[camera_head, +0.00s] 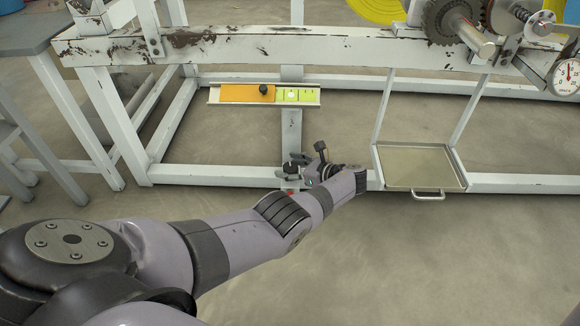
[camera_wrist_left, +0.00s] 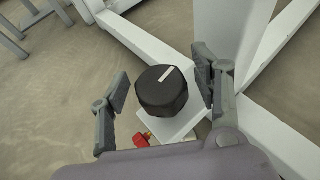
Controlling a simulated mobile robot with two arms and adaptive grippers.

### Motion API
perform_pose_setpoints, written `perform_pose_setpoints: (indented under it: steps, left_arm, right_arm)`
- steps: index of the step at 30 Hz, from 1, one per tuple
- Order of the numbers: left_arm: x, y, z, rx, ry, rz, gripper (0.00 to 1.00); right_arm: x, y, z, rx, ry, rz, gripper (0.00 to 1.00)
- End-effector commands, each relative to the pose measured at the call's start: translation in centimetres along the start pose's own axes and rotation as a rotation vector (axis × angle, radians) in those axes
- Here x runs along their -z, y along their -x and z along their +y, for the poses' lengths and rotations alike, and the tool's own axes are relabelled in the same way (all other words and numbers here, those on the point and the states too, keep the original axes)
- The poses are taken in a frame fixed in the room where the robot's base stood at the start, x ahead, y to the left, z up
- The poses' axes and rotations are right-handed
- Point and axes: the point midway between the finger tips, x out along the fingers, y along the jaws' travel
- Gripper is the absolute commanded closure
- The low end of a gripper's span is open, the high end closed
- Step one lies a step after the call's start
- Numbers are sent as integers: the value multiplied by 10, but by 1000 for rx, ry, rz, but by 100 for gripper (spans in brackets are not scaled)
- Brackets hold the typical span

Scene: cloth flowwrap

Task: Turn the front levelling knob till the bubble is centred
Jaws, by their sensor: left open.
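The black levelling knob (camera_wrist_left: 162,93), with a white mark on its top, sits on a white foot plate in the left wrist view. My left gripper (camera_wrist_left: 160,88) is open, with one finger on each side of the knob. The right finger is close to the knob; a gap shows at the left finger. In the head view my left gripper (camera_head: 295,168) is at the front rail and largely hides the knob. The yellow-green level vial (camera_head: 297,96) is on a plate behind it; the bubble is too small to place surely. My right gripper is out of view.
An orange slider (camera_head: 247,93) with a small black knob covers part of the level plate. A red part (camera_wrist_left: 143,139) is beside the foot plate. A shallow metal tray (camera_head: 425,167) hangs at the right. The white frame's rails (camera_head: 215,175) surround the spot; floor in front is clear.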

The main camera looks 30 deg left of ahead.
Motion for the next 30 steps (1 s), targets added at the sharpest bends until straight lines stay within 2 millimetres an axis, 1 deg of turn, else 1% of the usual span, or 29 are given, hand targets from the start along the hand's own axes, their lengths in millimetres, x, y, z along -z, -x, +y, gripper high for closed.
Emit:
perform_pose_setpoints:
  steps: [5, 8, 11, 18, 21, 25, 30]
  left_arm:
    - [1, 2, 0, 0, -1, 1, 41]
    - [1, 9, 0, 2, 0, 1, 41]
    - [1, 25, 0, 3, 2, 2, 41]
    - [1, 77, -1, 3, -1, 2, 41]
    - [1, 95, 0, 2, 0, 2, 41]
    - [1, 112, 0, 1, 0, 2, 41]
    - [0, 120, 0, -1, 0, 0, 41]
  right_arm:
    - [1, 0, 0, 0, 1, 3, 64]
    - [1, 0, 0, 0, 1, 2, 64]
    - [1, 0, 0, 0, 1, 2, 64]
    - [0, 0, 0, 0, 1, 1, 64]
    - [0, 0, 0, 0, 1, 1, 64]
    - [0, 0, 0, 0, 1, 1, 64]
    - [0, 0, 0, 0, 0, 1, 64]
